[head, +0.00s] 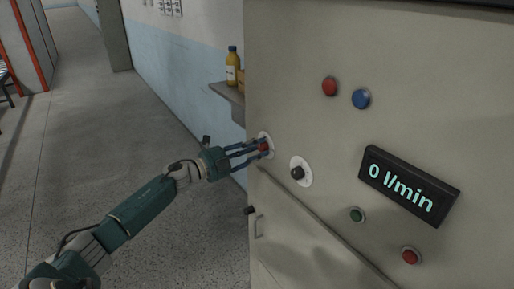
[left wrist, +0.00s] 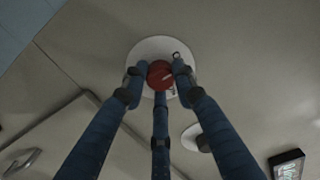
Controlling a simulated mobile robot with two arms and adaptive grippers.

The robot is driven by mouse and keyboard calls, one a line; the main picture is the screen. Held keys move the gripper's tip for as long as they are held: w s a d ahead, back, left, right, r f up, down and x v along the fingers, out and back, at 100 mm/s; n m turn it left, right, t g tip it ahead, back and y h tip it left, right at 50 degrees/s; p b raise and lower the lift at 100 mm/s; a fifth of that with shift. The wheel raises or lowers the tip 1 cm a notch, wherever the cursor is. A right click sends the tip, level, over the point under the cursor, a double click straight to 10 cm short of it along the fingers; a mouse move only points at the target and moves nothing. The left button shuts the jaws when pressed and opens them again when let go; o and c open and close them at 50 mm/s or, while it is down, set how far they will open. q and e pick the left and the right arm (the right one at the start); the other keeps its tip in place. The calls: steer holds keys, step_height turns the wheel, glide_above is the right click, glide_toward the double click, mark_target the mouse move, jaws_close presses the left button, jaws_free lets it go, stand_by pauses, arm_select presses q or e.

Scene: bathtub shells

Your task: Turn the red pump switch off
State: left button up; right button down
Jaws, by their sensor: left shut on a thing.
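The red pump switch (left wrist: 160,75) is a round red knob on a white disc on the front of a beige cabinet. In the head view the red knob (head: 264,147) sits near the cabinet's left edge. My left gripper (head: 262,148) reaches it from the left, and its blue fingers are closed around the knob. In the left wrist view the fingertips of my left gripper (left wrist: 159,77) touch the knob from several sides. Parts of the knob's rim are hidden by the fingers. My right gripper is not in view.
A dark knob on a white disc (head: 298,172) is right of the red one. A display (head: 408,187) reads 0 l/min. Red (head: 329,87), blue (head: 361,98), green (head: 357,215) and lower red (head: 411,256) buttons are on the cabinet. A shelf (head: 229,94) holds a yellow bottle (head: 232,66).

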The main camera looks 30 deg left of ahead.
arm_select(q)
steer(key=shift+w+a+r, duration=0.1)
steer(key=shift+a+r, duration=0.25)
steer(key=shift+r, duration=0.05)
steer(key=o, duration=1)
steer(key=shift+o, duration=0.8)
steer(key=shift+f, duration=0.3)
steer(key=shift+s+f, duration=0.1)
steer(key=shift+s, duration=0.2)
steer(key=v, duration=1.1)
steer(key=shift+s+a, duration=0.2)
